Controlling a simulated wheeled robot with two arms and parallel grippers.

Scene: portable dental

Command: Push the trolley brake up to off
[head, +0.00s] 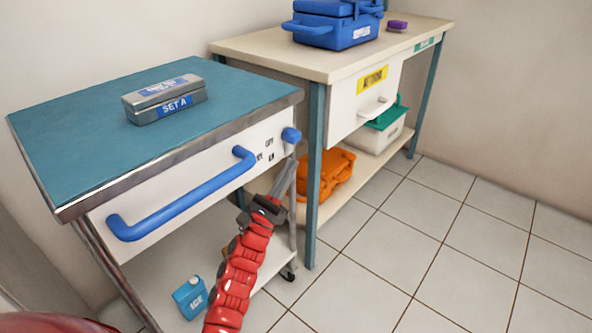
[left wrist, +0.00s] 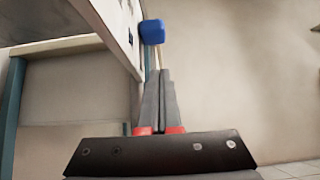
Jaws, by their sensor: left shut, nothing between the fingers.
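The trolley (head: 200,165) has a teal top and a white front with a long blue handle (head: 180,195). A blue brake knob (head: 291,135) sits at the right end of the front, beside small labels that seem to read OFF above ON. The knob looks about level with the upper label. My left gripper (head: 289,163) is shut and empty, with its grey fingers pointing up just below the knob. In the left wrist view, the knob (left wrist: 152,32) shows beyond the fingertips (left wrist: 158,72); I cannot tell whether they touch. My right gripper is out of view.
A metal SET A box (head: 165,99) lies on the trolley, and a blue ICE carton (head: 190,298) stands on its lower shelf. A bench (head: 250,47) with a blue case (head: 335,28) stands behind to the right. Tiled floor at the right is clear.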

